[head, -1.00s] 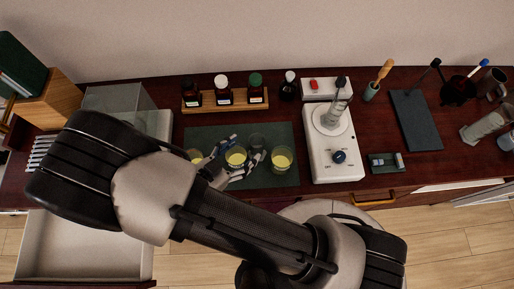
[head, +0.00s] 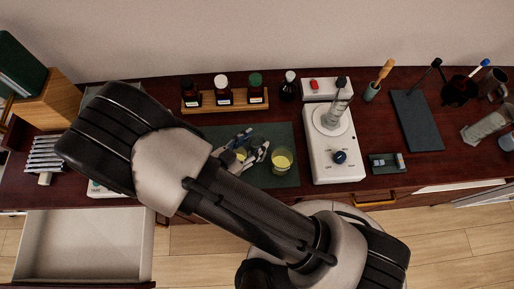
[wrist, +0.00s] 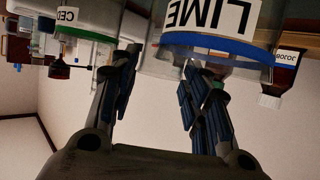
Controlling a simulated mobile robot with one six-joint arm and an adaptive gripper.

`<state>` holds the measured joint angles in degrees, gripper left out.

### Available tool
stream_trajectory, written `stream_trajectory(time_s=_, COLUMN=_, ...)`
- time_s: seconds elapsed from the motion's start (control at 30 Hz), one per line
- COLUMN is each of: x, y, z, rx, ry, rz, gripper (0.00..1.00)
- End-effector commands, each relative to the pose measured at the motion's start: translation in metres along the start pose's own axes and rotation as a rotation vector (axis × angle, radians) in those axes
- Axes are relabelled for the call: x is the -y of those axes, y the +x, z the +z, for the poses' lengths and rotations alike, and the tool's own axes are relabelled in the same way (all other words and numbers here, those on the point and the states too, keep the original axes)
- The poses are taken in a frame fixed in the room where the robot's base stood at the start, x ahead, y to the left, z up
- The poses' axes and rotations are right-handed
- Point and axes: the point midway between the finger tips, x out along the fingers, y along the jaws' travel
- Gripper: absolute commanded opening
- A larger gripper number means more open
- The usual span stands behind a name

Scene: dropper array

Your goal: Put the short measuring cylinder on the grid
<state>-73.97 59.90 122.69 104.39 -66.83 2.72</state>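My gripper (head: 252,152) hangs over the dark mat (head: 284,136), among the beakers. Its two fingers stand apart in the wrist view (wrist: 160,75). I cannot tell whether clear glass is between them. A beaker with yellow liquid (head: 282,160) stands just right of it; another yellow one (head: 240,154) is partly hidden by the fingers. I cannot tell which is the short measuring cylinder. No grid lines are distinguishable on the mat.
Several bottles stand in a wooden rack (head: 225,105) behind the mat. The white stirrer (head: 333,150) is to the right, then a small dark tray (head: 387,163) and a dark slab (head: 417,121). An open drawer (head: 85,245) juts out at lower left. A LIME-labelled container (wrist: 205,20) shows upside down.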

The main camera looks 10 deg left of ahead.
Motion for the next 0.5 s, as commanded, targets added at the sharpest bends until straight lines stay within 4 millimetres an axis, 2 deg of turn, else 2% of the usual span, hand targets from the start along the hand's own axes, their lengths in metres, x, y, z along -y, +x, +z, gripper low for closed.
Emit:
stream_trajectory(time_s=0.07, x=0.0, y=-0.0001, z=0.0, rx=0.0, ry=0.0, rz=0.0, gripper=0.35)
stream_trajectory(time_s=0.5, x=0.0, y=-0.0001, z=0.0001, rx=0.0, ry=0.0, rz=0.0, gripper=0.06)
